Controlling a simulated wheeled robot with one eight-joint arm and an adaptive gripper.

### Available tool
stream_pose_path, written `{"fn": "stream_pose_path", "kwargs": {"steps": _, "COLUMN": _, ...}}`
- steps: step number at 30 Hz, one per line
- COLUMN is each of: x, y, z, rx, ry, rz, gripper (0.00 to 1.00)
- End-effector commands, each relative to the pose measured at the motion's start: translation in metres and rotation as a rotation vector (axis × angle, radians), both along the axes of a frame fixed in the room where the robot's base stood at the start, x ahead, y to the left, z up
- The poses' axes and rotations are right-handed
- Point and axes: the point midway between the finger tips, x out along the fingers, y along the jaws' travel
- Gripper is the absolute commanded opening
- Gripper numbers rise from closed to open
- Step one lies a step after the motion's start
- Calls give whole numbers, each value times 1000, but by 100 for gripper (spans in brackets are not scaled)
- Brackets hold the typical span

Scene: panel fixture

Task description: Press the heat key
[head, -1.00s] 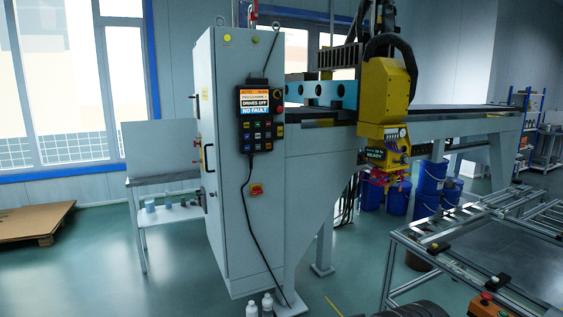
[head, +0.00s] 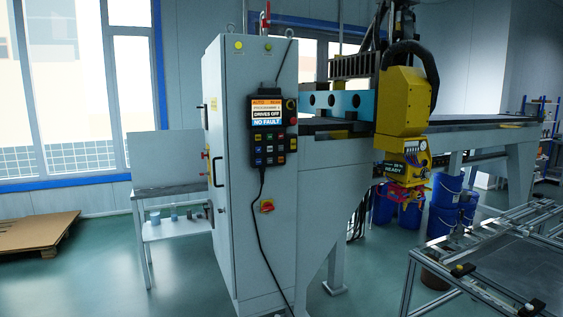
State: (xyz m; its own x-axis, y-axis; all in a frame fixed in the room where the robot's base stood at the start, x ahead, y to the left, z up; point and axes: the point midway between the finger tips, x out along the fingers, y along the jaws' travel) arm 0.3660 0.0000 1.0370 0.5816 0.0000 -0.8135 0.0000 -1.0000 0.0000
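A dark pendant panel (head: 269,130) hangs on the side of the tall grey cabinet (head: 227,180). Its lit screen (head: 267,112) reads AUTO, DRIVES OFF and NO FAULT. Below the screen is a keypad (head: 269,148) with several small coloured keys. The key labels are too small to read, so I cannot tell which one is the heat key. A second small display (head: 394,168) on the yellow machine head (head: 403,103) reads READY. My gripper is not in view.
A frame table (head: 470,262) stands at the lower right. Blue drums (head: 443,205) are under the machine beam. A small side table (head: 168,190) is left of the cabinet, and a wooden pallet (head: 38,232) lies farther left. The floor (head: 100,280) at front left is clear.

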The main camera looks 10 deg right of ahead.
Motion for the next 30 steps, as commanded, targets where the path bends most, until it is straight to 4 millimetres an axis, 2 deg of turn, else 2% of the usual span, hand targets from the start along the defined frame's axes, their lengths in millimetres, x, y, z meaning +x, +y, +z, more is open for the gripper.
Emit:
{"fn": "stream_pose_path", "kwargs": {"steps": 1, "x": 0, "y": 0, "z": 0, "rx": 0, "ry": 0, "rz": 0, "gripper": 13}}
{"fn": "stream_pose_path", "kwargs": {"steps": 3, "x": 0, "y": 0, "z": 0, "rx": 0, "ry": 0, "rz": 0, "gripper": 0}}
{"fn": "stream_pose_path", "kwargs": {"steps": 30, "x": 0, "y": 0, "z": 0, "rx": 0, "ry": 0, "rz": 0, "gripper": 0}}
